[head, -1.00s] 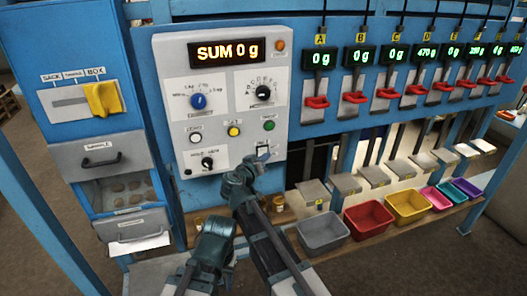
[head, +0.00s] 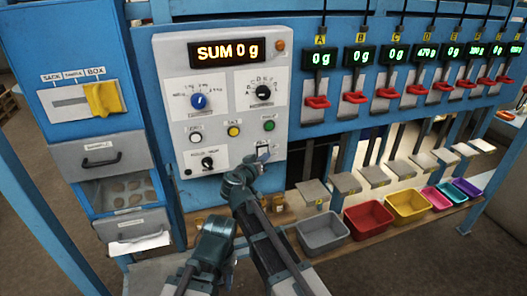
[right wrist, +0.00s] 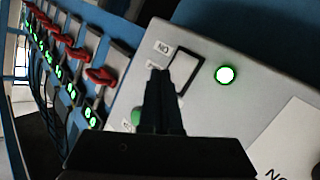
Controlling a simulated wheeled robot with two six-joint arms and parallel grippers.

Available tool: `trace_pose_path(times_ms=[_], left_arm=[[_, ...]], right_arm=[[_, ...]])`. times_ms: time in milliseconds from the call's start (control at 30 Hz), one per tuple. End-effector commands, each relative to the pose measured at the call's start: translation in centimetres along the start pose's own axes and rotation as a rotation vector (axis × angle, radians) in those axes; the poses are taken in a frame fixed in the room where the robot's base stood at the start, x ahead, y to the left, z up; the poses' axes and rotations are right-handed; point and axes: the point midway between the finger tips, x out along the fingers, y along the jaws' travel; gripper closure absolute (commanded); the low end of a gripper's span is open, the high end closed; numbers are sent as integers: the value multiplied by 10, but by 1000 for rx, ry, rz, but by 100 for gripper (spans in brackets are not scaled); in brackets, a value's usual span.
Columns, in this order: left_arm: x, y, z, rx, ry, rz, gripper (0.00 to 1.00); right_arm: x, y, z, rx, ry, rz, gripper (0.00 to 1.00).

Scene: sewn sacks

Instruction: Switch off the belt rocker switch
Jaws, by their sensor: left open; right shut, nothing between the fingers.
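The rocker switch (head: 263,149) is a pale rocker in a dark frame at the lower right of the grey control panel. It shows closer in the right wrist view (right wrist: 187,69), beside an upside-down "ON" label. Which side is pressed in I cannot tell. My right gripper (head: 262,159) is shut and empty, its fingertips (right wrist: 159,76) at the edge of the switch; I cannot tell whether they touch. A lit green lamp (right wrist: 226,75) is beside the switch. My left gripper (head: 217,226) is lower and to the left, away from the panel; its fingers are hard to make out.
The panel (head: 170,80) also carries knobs, a green button (head: 269,125) and a display reading "SUM 0 g". A yellow cloth-like piece (head: 104,99) hangs on the left cabinet. A grey bin (head: 323,232) and a red bin (head: 368,218) stand on the shelf at right.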

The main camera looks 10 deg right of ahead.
Motion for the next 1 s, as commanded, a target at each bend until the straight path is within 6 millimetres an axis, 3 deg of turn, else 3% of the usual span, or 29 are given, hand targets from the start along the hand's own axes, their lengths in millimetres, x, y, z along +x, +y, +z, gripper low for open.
trace_pose_path(times_ms=[1000], left_arm=[[-1,0,0,0,0,0,50]], right_arm=[[6,-4,-4,0,0,0,100]])
